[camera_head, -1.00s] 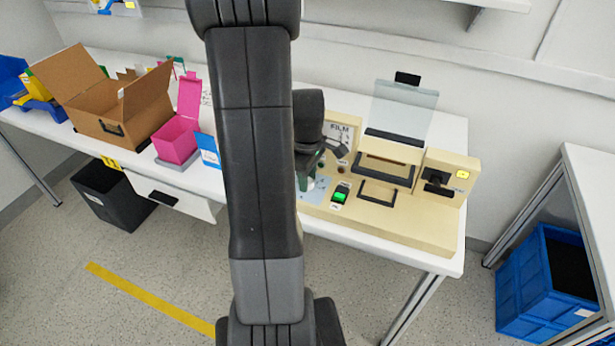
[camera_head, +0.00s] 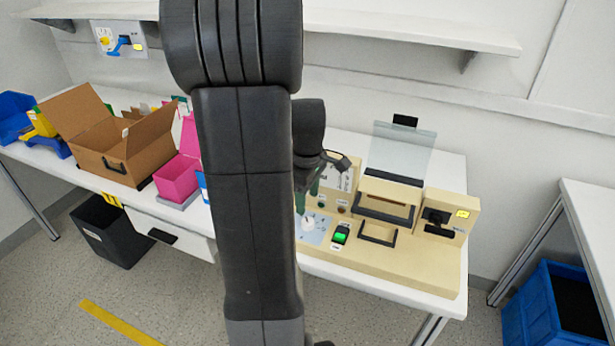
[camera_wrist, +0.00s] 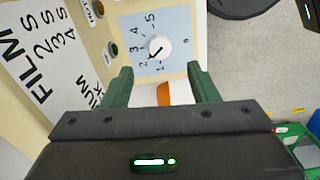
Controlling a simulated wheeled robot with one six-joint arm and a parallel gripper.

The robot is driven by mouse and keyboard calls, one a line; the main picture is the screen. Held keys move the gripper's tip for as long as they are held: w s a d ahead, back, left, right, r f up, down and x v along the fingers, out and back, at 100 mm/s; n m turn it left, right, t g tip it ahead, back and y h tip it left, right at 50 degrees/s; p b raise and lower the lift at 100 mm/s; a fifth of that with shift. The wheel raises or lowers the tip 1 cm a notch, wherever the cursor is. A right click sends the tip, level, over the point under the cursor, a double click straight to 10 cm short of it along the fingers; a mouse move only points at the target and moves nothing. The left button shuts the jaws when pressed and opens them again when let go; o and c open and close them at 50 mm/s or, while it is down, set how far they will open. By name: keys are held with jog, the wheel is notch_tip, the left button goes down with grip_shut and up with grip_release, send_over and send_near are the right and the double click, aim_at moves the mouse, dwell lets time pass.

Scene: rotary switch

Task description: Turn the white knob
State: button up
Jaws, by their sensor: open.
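The white knob (camera_wrist: 158,47) sits on a pale blue numbered dial plate (camera_wrist: 178,66) in the wrist view, with a dark pointer mark on its lower left side. In the head view the knob (camera_head: 308,222) shows on the beige machine, just below my gripper (camera_head: 306,200). My gripper's two green fingers (camera_wrist: 161,78) are open and empty in the wrist view. The knob lies ahead of the gap between them, and the fingers look apart from it.
A green-lit switch (camera_head: 340,234), black handles (camera_head: 383,210) and a clear raised cover (camera_head: 400,150) are on the machine to the right. A pink box (camera_head: 177,178) and a cardboard box (camera_head: 112,145) stand to the left on the white table.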

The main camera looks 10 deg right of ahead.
notch_tip(320, 180, up, 6)
send_over(307, 221)
jog(key=shift+r, duration=0.2)
jog(key=shift+f, duration=0.1)
notch_tip(307, 221, down, 14)
jog(key=shift+r, duration=0.1)
dwell(0.7)
jog(key=shift+r, duration=0.1)
